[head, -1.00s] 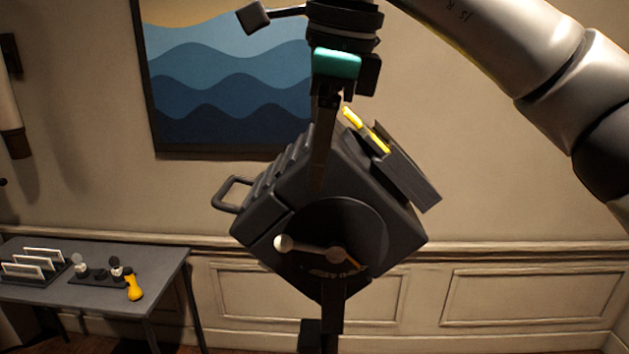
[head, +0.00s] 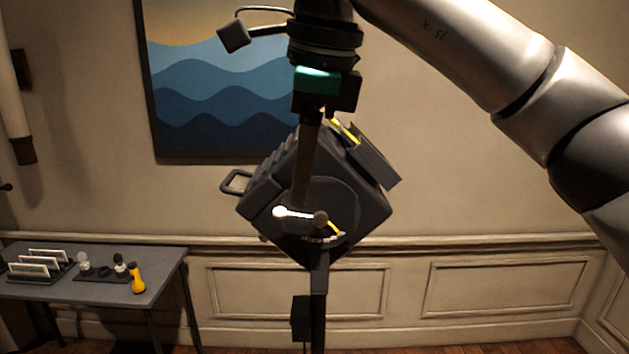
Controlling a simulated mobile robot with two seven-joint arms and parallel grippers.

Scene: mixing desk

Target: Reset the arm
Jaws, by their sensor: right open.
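My right gripper (head: 303,200) hangs straight down from the arm that enters at the upper right. It is open and seen almost edge-on, so the gap between its fingers hardly shows. Its long dark finger overlaps the front of a dark boxy machine (head: 350,225). I cannot tell whether they touch. The machine is tilted corner-down on a dark post. A short lever (head: 297,214) with a white knob at its left end crosses the machine's round front disc. The fingertip appears just above this lever. My left gripper is not in view.
A grey table (head: 120,292) at the lower left holds a rack of white cards (head: 40,262), a tray with small knobbed pieces (head: 102,272) and a yellow-handled tool (head: 138,279). A wave painting (head: 215,90) hangs behind. Floor shows along the bottom edge.

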